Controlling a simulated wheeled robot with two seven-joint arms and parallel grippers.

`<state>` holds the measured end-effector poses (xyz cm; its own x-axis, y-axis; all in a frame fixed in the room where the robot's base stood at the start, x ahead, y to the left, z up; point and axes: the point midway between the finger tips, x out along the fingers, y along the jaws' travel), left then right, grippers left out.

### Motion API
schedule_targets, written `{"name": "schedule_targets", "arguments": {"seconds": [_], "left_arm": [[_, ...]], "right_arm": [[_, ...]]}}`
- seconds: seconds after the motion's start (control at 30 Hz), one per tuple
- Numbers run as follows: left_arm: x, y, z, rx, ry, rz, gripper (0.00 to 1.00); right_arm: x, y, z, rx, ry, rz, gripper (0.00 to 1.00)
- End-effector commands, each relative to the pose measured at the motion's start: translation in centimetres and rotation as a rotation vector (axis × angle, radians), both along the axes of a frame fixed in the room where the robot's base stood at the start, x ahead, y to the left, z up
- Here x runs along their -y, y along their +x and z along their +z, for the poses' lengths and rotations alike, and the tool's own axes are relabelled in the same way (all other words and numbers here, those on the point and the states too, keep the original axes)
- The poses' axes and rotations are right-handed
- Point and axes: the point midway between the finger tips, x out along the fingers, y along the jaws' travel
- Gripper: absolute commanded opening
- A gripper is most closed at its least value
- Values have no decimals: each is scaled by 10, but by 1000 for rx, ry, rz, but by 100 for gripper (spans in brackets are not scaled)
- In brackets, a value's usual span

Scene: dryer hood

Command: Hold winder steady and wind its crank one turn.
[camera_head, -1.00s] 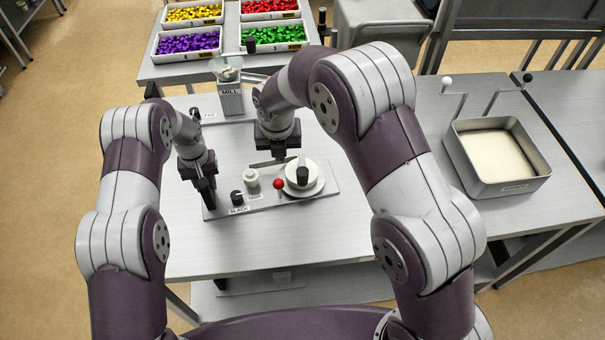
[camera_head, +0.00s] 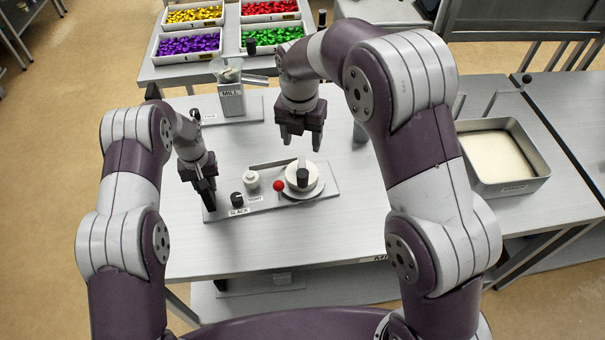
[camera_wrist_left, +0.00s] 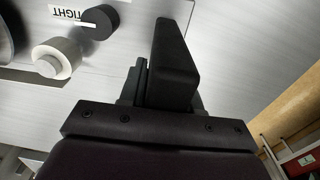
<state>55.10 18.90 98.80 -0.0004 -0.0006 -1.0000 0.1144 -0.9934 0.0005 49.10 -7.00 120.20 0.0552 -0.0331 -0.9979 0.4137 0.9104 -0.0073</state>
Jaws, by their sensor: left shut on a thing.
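The winder has a flat grey base (camera_head: 262,204) on the table, with a round white drum (camera_head: 316,177) at its right end. An upright black crank knob (camera_head: 303,176) stands over the drum. A red ball (camera_head: 279,185), a white knob (camera_head: 251,180) and a black knob (camera_head: 237,198) with SLACK and TIGHT labels sit left of it. The black knob also shows in the left wrist view (camera_wrist_left: 100,22). My left gripper (camera_head: 209,203) is shut at the base's left end; the exact contact is hidden. My right gripper (camera_head: 301,143) is open and empty, above and behind the drum.
A mill (camera_head: 231,100) stands behind the winder. Trays of purple (camera_head: 187,59), yellow, red and green pieces lie on the back table. A metal pan (camera_head: 497,158) with pale contents is on the right table. The table front (camera_head: 235,248) is clear.

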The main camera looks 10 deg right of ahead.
Motion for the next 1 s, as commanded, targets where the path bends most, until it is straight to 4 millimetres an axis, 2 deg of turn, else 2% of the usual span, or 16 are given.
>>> {"name": "schedule_targets", "arguments": {"seconds": [0.03,0.1,0.23,0.37,0.6,0.7,0.83,1.0], "left_arm": [[0,-2,-2,-5,-1,1,0],[0,-2,-2,-4,0,1,0],[0,-1,-2,-4,0,1,0],[0,-1,-2,-3,0,1,0],[0,-1,-1,-2,0,1,0],[0,-1,-1,-2,0,1,0],[0,-1,-1,-1,0,1,0],[0,0,-1,-1,0,1,0]], "right_arm": [[5,1,-8,-20,15,-134,58],[4,0,-12,-38,34,-295,58],[2,-1,-18,-47,44,-449,58],[2,-2,-41,-48,44,-466,58],[2,-2,-100,-48,43,-463,58],[2,-1,-117,-45,44,-462,58],[1,-1,-130,-44,46,-462,58],[1,-1,-132,-43,45,-462,58]]}}
